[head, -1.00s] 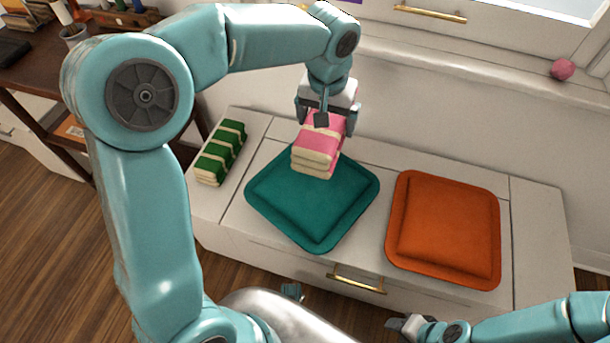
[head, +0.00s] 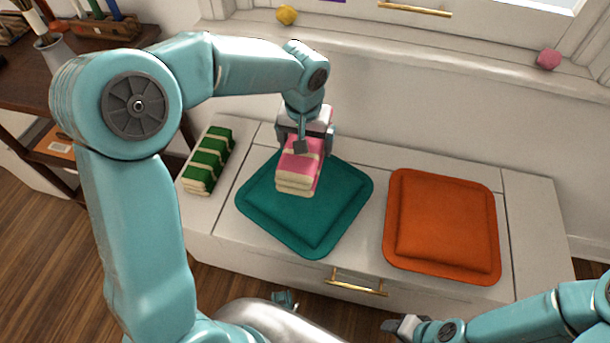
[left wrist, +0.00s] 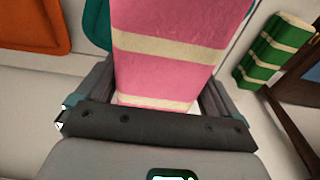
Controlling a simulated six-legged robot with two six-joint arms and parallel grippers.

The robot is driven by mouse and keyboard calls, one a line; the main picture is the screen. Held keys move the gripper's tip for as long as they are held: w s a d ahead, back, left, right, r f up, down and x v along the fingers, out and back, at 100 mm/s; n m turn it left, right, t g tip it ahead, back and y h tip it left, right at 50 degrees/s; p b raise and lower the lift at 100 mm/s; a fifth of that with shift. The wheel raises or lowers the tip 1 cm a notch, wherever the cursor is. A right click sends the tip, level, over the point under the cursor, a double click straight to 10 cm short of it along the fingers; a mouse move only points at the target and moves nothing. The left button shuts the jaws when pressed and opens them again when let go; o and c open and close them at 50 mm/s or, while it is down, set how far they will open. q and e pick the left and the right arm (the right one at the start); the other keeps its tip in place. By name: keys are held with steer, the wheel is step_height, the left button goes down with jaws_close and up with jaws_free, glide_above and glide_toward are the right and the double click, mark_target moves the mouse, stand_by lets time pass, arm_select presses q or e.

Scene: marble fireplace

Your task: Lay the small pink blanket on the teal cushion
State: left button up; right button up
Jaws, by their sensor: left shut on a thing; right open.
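The small pink blanket (head: 299,172), folded and cream-striped, is in my left gripper (head: 304,140). The gripper is shut on it from above, with its fingers at the blanket's sides. In the left wrist view the blanket (left wrist: 168,50) fills the space between the fingers (left wrist: 155,100). The teal cushion (head: 320,220) lies on the white bench, and the blanket is over its upper left part. I cannot tell whether the blanket touches the cushion. My right gripper (head: 400,326) is open and empty at the bottom, in front of the bench.
A folded green striped blanket (head: 209,160) lies on the bench left of the teal cushion. An orange cushion (head: 443,225) lies to the right. A yellow object (head: 287,15) and a pink ball (head: 548,59) sit on the sill behind. A dark wooden shelf (head: 100,50) stands at the left.

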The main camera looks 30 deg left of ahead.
arm_select(q)
step_height(320, 180, down, 11)
steer(key=b, duration=0.2)
steer(key=shift+b, duration=0.35)
steer(key=shift+f, duration=0.15)
steer(key=o, duration=0.7)
steer(key=shift+o, duration=0.4)
steer(key=shift+r, duration=0.4)
steer(key=r+p, duration=0.1)
steer(key=r, duration=0.2)
steer(key=s+r+p, duration=0.1)
steer(key=r, duration=0.3)
steer(key=r+p, duration=0.1)
steer(key=r, duration=0.3)
steer(key=shift+s+d+r+p, duration=0.15)
steer(key=shift+s+r+p, duration=0.1)
steer(key=shift+p, duration=0.1)
